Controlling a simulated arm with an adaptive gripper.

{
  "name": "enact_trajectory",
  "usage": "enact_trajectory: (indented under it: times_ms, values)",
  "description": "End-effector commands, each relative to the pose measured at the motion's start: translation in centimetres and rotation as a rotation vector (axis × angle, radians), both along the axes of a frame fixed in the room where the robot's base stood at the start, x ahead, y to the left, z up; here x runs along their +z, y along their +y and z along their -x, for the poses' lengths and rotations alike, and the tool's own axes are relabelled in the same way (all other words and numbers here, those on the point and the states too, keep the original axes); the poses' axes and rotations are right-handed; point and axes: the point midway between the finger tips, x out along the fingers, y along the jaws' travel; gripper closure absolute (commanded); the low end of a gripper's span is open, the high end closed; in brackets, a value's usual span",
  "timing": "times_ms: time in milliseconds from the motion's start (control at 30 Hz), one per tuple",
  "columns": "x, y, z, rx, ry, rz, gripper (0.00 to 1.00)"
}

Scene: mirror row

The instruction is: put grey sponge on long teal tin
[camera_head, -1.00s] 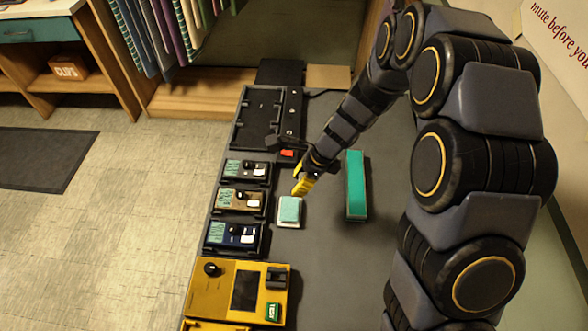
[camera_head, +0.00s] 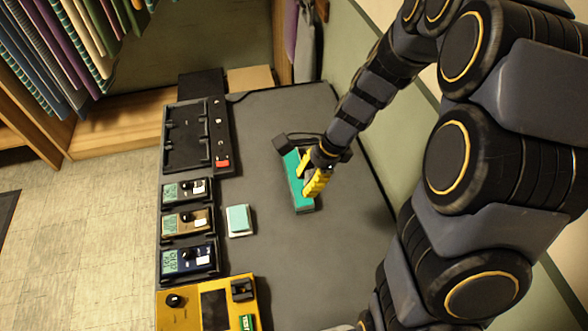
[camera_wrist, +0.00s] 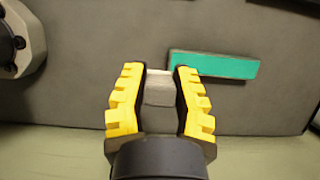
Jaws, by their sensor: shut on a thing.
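The long teal tin (camera_head: 303,203) lies on the grey table, partly covered by my gripper (camera_head: 314,184) in the head view. In the wrist view the tin (camera_wrist: 213,66) lies ahead and to the right of the fingers. My gripper (camera_wrist: 160,78) is shut on the grey sponge (camera_wrist: 159,92), which sits between the yellow fingers with a paler edge at its far end. In the head view the sponge is hidden by the fingers. The height of the sponge above the tin cannot be told.
A small pale-teal-topped block (camera_head: 239,220) stands left of the tin. The table between block and tin is bare.

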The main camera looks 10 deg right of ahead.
Motion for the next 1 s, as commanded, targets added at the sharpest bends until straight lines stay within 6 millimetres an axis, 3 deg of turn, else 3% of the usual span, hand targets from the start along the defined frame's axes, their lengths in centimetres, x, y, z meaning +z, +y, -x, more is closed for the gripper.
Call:
enact_trajectory:
  times_ms: [400, 633, 1000]
  values:
    - [-4.0, -0.1, -8.4, 0.002, 0.002, 0.000, 0.99]
    - [-7.7, -0.2, -11.2, 0.002, 0.006, -0.001, 0.99]
    - [-9.8, -0.2, -13.0, 0.002, 0.005, -0.002, 0.99]
